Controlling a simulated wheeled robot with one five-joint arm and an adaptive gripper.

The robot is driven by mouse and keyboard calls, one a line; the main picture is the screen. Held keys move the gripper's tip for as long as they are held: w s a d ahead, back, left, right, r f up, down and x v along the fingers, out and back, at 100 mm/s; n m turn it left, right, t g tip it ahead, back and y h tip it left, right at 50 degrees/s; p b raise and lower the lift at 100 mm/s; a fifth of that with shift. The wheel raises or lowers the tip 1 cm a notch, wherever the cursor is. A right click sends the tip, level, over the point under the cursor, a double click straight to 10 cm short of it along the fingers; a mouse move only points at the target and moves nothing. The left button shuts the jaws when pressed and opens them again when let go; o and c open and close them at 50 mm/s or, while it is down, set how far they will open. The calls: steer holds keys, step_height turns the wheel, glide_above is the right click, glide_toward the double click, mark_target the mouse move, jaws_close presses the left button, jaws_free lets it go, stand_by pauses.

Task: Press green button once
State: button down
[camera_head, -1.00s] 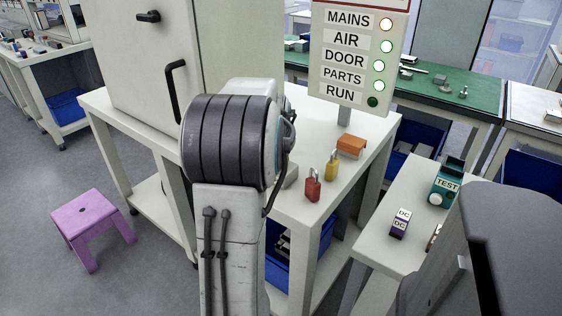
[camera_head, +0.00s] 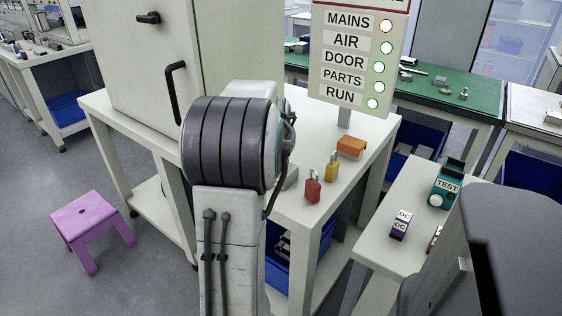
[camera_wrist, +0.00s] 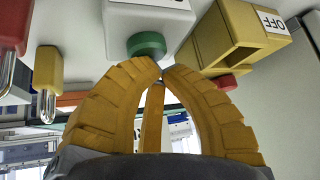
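The green button (camera_wrist: 147,45) is a round knob on a pale box (camera_wrist: 150,15), seen at the top middle of the wrist view. Nothing shows between the tips. In the head view my arm hides the gripper and the button. The signal panel (camera_head: 343,55) there has its RUN lamp (camera_head: 372,103) lit bright green.
A yellow box (camera_wrist: 235,38) marked OFF, with a red button (camera_wrist: 228,82), is close on the right in the wrist view. A red padlock (camera_head: 312,188) and yellow padlock (camera_head: 332,168) stand near the bench edge. An orange block (camera_head: 350,147) lies behind them.

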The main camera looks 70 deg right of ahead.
steer(key=shift+r+p, duration=0.55)
steer(key=shift+r, duration=0.3)
steer(key=shift+r, duration=0.15)
steer(key=shift+r+p, duration=1.9)
steer(key=shift+r, duration=0.45)
